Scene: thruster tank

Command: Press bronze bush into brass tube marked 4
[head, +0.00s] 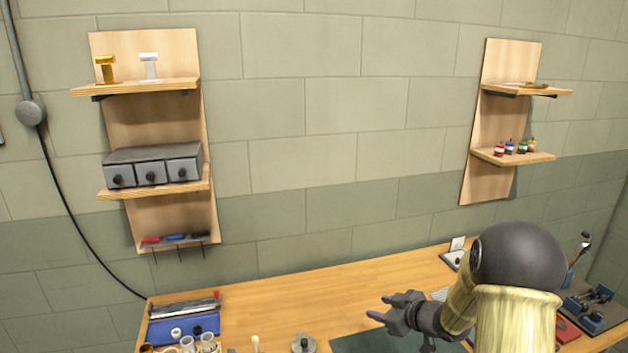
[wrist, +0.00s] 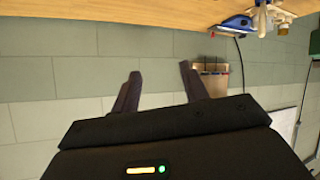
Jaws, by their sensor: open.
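My gripper (head: 380,307) hangs over the wooden bench in the head view, fingers pointing left, open and empty. In the wrist view its two dark fingers (wrist: 160,82) stand apart with only wall between them. I cannot pick out a bronze bush or a tube marked 4 for certain. Pale short tubes or cups (head: 187,344) stand at the lower left of the bench, cut by the frame edge. A brownish ring-shaped part (head: 147,347) is beside them. No number is legible on any of them.
A round grey piece (head: 303,344) and a dark green mat (head: 372,341) lie near the front. Blue-grey tooling (head: 590,310) stands at right. Wall shelves (head: 150,86) hang at left and right. The middle back of the bench is clear.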

